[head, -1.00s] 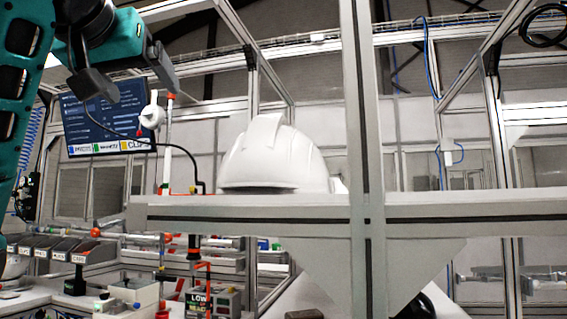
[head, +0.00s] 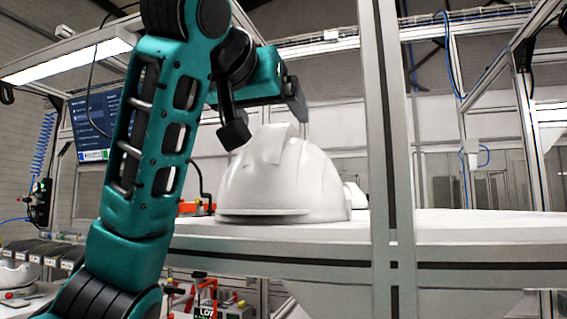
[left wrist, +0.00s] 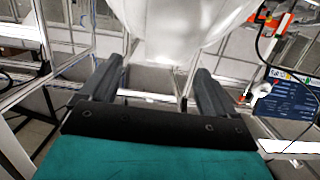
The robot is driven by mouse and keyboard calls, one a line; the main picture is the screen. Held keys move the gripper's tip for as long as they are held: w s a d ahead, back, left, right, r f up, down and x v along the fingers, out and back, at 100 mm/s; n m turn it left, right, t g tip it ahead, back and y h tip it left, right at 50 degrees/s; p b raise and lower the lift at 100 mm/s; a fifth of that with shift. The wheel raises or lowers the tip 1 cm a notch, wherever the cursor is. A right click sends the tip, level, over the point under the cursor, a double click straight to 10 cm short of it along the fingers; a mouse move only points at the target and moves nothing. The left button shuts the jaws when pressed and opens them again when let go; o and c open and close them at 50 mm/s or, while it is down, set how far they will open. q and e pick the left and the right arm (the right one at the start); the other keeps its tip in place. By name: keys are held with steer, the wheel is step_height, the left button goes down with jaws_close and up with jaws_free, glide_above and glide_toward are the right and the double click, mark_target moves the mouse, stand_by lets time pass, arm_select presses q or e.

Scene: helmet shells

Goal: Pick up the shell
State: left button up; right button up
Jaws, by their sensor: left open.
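The white helmet shell (head: 290,180) sits upright on a light shelf (head: 455,228), its brim pointing left. My left gripper (head: 267,122) hangs over the top of the shell, with one finger in front of the dome's upper left. In the left wrist view its two dark fingers (left wrist: 158,70) are apart with nothing gripped between them, and the shell (left wrist: 175,22) fills the top middle, just beyond the fingertips. I cannot tell whether a finger touches it. My right gripper is not in view.
A grey upright post (head: 388,150) stands in front of the shelf, right of the shell. Another white shape (head: 357,197) shows partly behind the shell. A screen (head: 97,118) is at the left. The shelf is clear further right.

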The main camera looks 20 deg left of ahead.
mark_target(276, 126)
arm_select(q)
steer(key=w, duration=0.1)
steer(key=w+p, duration=0.1)
steer(key=w, duration=0.3)
steer(key=shift+a+p, duration=0.3)
steer(key=shift+a, duration=0.05)
steer(key=shift+w+d+f, duration=0.1)
steer(key=shift+w+f, duration=0.1)
steer(key=shift+w, duration=0.3)
steer(key=shift+s+f, duration=0.1)
jaws_close()
